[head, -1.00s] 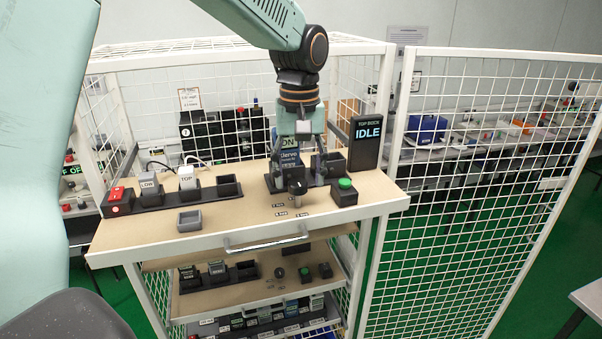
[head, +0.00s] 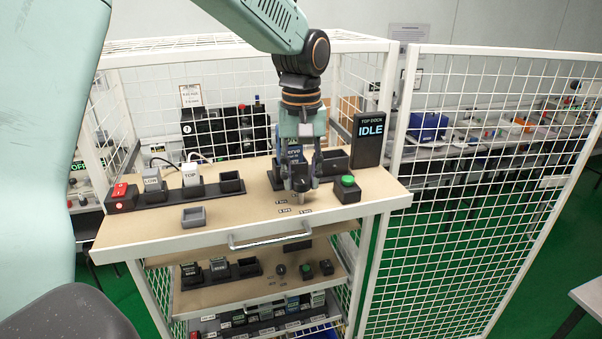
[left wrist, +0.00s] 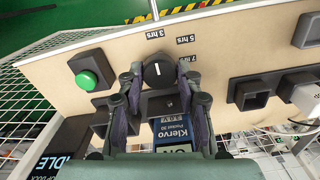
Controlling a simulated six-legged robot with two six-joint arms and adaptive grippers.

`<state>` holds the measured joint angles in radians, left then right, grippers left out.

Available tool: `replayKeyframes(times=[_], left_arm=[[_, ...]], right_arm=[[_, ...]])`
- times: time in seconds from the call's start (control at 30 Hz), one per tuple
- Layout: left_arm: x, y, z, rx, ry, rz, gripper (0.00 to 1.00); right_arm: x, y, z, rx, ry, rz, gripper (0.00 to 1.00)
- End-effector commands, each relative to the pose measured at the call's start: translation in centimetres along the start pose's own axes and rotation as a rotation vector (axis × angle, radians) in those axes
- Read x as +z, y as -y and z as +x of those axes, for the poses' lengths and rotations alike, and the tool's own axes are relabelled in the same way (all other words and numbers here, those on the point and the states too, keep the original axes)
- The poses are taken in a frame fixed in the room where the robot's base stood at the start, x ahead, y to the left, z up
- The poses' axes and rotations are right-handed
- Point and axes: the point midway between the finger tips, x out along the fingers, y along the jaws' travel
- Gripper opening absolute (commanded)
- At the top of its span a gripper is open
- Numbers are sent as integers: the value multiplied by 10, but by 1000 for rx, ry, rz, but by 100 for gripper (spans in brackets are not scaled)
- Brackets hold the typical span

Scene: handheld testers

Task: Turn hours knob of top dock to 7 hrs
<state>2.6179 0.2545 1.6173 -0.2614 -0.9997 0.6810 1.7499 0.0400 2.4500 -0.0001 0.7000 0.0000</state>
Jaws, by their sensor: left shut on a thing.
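The hours knob (left wrist: 157,72) is round and black with a white line. In the left wrist view the line points up the picture, toward the "3 hrs" label (left wrist: 155,33); the "5 hrs" label (left wrist: 186,40) and "7 hrs" label (left wrist: 190,59) lie to the right. My left gripper (head: 301,184) points down over the top dock's shelf. In the head view the fingers largely hide the knob. The dock screen (head: 370,138) reads "TOP DOCK IDLE". My right gripper is out of view.
A green button (head: 347,182) stands just right of the knob. A labelled Klervo pack (left wrist: 172,130) sits in the dock behind it. Wire mesh panels (head: 480,200) flank the rack.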

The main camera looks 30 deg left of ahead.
Motion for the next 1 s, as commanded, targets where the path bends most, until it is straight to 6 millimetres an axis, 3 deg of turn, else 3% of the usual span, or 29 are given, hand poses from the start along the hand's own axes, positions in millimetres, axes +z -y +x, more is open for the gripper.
replayKeyframes(times=[0.47,1.0], left_arm=[[0,0,-3,0,-1,104,3],[-2,0,-4,0,-6,585,3]], right_arm=[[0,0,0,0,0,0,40],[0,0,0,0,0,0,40]])
